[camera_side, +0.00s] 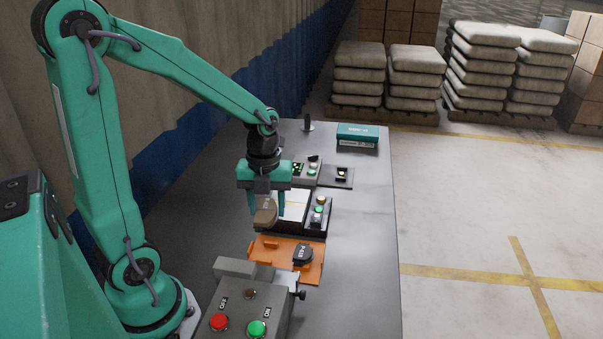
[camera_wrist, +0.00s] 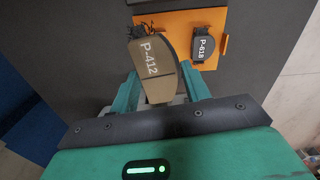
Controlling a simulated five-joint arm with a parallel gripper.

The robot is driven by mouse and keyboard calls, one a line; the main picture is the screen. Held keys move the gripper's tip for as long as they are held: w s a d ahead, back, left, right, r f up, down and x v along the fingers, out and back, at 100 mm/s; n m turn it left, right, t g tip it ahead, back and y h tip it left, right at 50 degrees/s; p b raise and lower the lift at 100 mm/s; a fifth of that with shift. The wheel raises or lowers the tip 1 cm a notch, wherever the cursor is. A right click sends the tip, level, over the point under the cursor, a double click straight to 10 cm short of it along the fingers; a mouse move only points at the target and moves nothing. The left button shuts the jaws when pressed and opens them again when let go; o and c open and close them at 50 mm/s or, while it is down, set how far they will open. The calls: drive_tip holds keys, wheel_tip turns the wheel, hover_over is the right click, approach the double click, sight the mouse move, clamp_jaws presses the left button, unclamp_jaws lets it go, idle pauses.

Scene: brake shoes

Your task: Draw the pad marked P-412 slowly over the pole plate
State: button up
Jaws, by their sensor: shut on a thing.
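The brown curved pad marked P-412 (camera_wrist: 157,68) is gripped between my gripper's two teal fingers (camera_wrist: 160,88), its lettering facing the wrist camera. A dark bristly clump (camera_wrist: 140,31) shows at the pad's far end. In the side view, my gripper (camera_side: 266,208) holds the pad (camera_side: 265,215) above the bench, near the orange tray. A pale flat plate (camera_side: 292,206) lies just behind and right of the pad, partly hidden by a finger; I cannot tell whether it is the pole plate.
A black unit with a green light (camera_side: 319,213) stands right of the pale plate. A control box (camera_side: 240,310) with red and green buttons is in front. The bench's right side is clear.

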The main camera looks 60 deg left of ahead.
drive_tip(key=w+a+n, duration=0.5)
drive_tip(key=w+a, duration=0.1)
drive_tip(key=w, duration=0.1)
drive_tip(key=shift+w+f, duration=0.25)
drive_tip(key=shift+f, duration=0.15)
drive_tip(key=shift+w+a+f, duration=0.3)
drive_tip(key=shift+w+f, duration=0.05)
drive_tip(key=shift+f, duration=0.4)
drive_tip(key=shift+w+a+f, duration=0.3)
drive_tip(key=shift+a+f, duration=0.05)
drive_tip(key=shift+f, duration=0.4)
drive_tip(key=shift+w+a+f, duration=0.3)
drive_tip(key=shift+w+f, duration=0.05)
drive_tip(key=shift+f, duration=0.4)
drive_tip(key=shift+w+a+f, duration=0.1)
drive_tip(key=shift+w+a, duration=1.35)
drive_tip(key=shift+w+a+r, duration=1.45)
drive_tip(key=shift+r, duration=0.2)
wheel_tip(320, 180, up, 9)
drive_tip(key=shift+w+a+f, duration=0.15)
drive_tip(key=shift+w+a, duration=0.15)
drive_tip(key=shift+d, duration=0.15)
